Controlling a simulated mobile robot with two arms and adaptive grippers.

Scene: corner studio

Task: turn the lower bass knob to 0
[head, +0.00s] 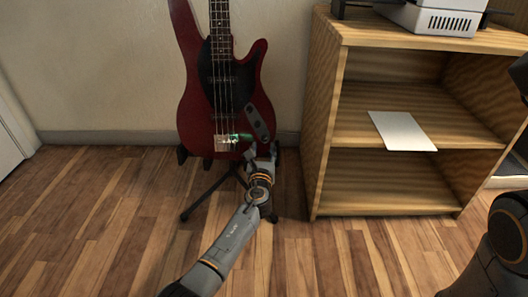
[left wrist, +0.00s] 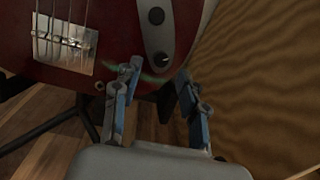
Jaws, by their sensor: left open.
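The red bass (head: 190,60) stands upright on a dark stand against the wall. Its dark grey control plate (head: 256,121) sits at the lower right of the body. In the left wrist view the plate (left wrist: 157,38) shows an upper round knob (left wrist: 156,15) and a lower knob (left wrist: 161,59) with a light pointer mark. My left gripper (head: 262,150) is at the lower end of the plate; in the left wrist view its open fingers (left wrist: 159,69) are on either side of and just below the lower knob. Contact cannot be told. My right gripper is out of view.
A wooden shelf unit (head: 318,125) stands close to the right of the bass, with a pale flat sheet (head: 402,131) on its middle shelf and a white device (head: 432,18) on top. The wooden floor (head: 100,220) at the left is clear.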

